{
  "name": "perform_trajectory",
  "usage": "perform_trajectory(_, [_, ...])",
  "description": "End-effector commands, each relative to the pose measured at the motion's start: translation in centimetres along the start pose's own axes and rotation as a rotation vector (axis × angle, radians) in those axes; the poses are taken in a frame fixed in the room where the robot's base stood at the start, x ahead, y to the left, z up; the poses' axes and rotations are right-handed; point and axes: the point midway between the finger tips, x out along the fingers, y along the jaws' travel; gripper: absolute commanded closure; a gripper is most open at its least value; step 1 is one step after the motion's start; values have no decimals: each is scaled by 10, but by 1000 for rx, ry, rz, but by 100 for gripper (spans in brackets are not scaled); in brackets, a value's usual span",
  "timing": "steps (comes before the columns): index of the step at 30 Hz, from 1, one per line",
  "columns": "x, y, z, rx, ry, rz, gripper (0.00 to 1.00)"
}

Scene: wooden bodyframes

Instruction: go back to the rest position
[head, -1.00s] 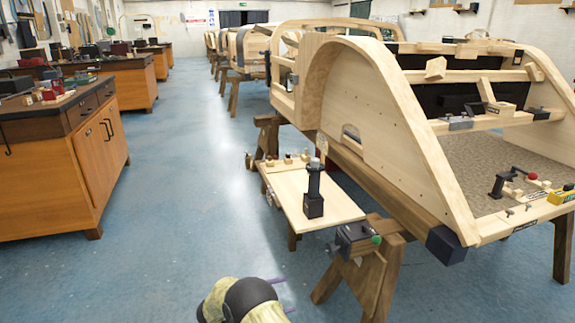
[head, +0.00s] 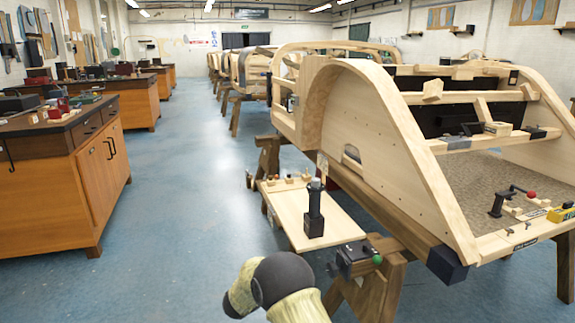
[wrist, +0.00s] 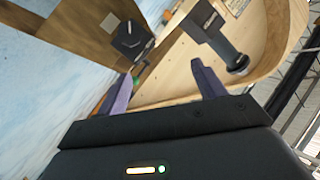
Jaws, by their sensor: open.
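My gripper shows in the wrist view (wrist: 165,88) with its two purple-grey fingers spread wide. Nothing is held between them; pale wood lies beyond the gap. In the head view my pale yellow and dark grey arm (head: 275,285) is at the bottom centre, in front of the trestle. The fingers are hidden in that view.
A wooden bodyframe (head: 385,130) on trestles fills the right. Beside it, a low board (head: 285,215) bears a black upright tool (head: 314,215). A black vice (head: 355,257) sits at the near trestle. Orange-brown cabinets (head: 70,185) line the left. The blue floor between is clear.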

Motion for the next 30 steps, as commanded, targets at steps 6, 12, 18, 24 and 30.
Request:
perform_trajectory(6, [18,-28,-48,-110,-262,-164,31])
perform_trajectory(12, [2,-18,-82,-280,-509,-273,31])
perform_trajectory(18, [-37,29,-118,-498,-752,-329,31])
perform_trajectory(24, [-87,108,-159,-739,-984,-315,31])
perform_trajectory(30, [-131,182,-195,-930,-1157,-258,31])
